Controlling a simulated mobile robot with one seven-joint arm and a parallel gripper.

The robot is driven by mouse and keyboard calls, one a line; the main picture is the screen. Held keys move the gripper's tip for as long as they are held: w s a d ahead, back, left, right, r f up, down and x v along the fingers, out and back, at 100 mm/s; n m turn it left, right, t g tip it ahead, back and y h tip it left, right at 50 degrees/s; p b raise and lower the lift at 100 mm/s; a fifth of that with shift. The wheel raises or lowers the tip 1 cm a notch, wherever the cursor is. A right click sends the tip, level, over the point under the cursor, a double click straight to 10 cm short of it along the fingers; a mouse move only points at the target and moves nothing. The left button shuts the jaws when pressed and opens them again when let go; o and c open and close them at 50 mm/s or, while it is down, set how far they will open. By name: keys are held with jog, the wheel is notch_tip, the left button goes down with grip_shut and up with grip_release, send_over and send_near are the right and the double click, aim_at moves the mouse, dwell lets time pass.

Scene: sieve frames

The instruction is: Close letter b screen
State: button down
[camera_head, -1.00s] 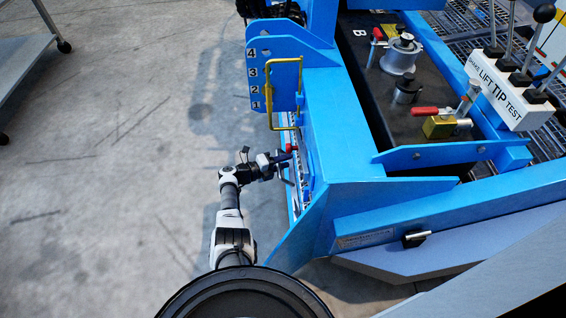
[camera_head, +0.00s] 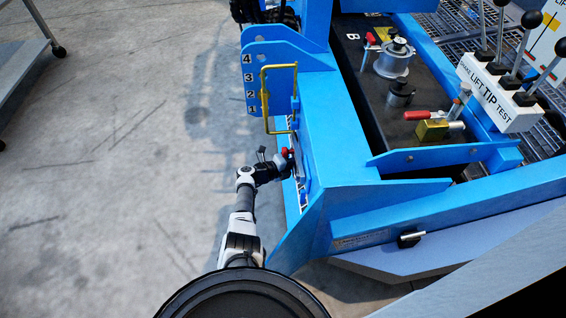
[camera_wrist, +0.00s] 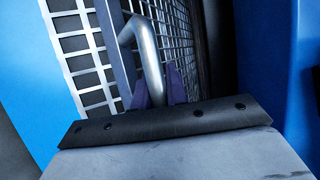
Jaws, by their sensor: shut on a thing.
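In the wrist view a bent grey metal handle (camera_wrist: 148,55) stands in front of a mesh screen (camera_wrist: 75,45) with pale bars. My gripper (camera_wrist: 159,88) has its dark purple fingers shut on this handle. In the head view my gripper (camera_head: 284,166) is against the left side of the blue machine (camera_head: 345,150), just below a red knob (camera_head: 285,151). Most of the screen is hidden there by the machine's side and my arm.
A yellow bar handle (camera_head: 265,95) and a blue plate numbered 1 to 4 (camera_head: 270,70) are just above my gripper. Blue walls flank the screen in the wrist view. The concrete floor (camera_head: 110,190) at left is clear. A grey cart (camera_head: 20,45) stands at the upper left.

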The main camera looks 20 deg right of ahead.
jog(key=shift+s+d+r, duration=0.2)
jog(key=shift+s+d, duration=0.05)
jog(key=shift+d, duration=0.35)
jog(key=shift+s+d+r, duration=0.2)
jog(key=shift+d, duration=0.35)
jog(key=c, duration=1.4)
grip_release()
jog(key=shift+r, duration=0.1)
jog(key=shift+c, duration=0.2)
jog(key=shift+o, duration=0.2)
jog(key=shift+a, duration=0.15)
jog(key=shift+w+a, duration=0.1)
jog(key=shift+a, duration=0.05)
jog(key=p+v, duration=0.4)
jog(key=v, duration=0.9)
jog(key=shift+a, duration=0.25)
jog(key=shift+p, duration=0.3)
